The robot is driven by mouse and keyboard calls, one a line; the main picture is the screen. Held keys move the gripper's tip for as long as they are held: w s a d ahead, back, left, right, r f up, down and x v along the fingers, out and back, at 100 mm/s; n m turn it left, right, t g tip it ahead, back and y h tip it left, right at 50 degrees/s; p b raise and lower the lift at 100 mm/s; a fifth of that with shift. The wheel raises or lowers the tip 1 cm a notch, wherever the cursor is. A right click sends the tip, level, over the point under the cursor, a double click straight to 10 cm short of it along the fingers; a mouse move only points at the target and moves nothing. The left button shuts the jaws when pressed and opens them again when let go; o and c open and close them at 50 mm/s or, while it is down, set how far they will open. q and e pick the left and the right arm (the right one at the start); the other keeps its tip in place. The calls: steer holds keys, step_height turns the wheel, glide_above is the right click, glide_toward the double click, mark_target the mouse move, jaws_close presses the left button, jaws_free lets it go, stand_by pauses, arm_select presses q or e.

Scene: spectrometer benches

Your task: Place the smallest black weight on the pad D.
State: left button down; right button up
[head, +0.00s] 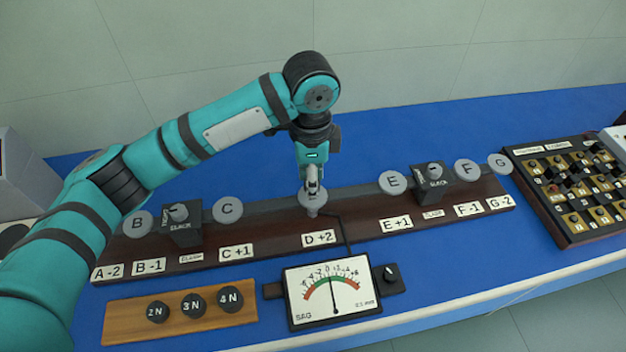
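Three black round weights lie in a row on a wooden board at the front left: 2 N (158,311), 3 N (193,304) and 4 N (230,298). The one marked 2 N looks the smallest. Pad D (312,202) is a grey disc on the dark beam, above the label "D +2" (319,238). My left gripper (312,186) points down right over pad D and partly hides it. No weight shows in it; its fingers look narrow from this side, so their opening is unclear. My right gripper is not in view.
The dark beam (270,235) carries more grey pads, including C (227,209) and E (392,183), and two black clamps (182,228) (432,182). A SAG meter (332,291) stands in front. A keyed panel (575,185) is at right. Blue bench behind the beam is clear.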

arm_select(q)
steer(key=shift+w+d+f, duration=0.1)
steer(key=shift+w, duration=0.45)
step_height(320, 180, down, 3)
steer(key=shift+f+p, duration=0.2)
steer(key=shift+p, duration=0.35)
steer(key=c, duration=1)
jaws_free()
steer(key=shift+f, duration=0.15)
step_height(320, 180, up, 12)
steer(key=shift+r+b, duration=0.15)
steer(key=shift+b, duration=0.85)
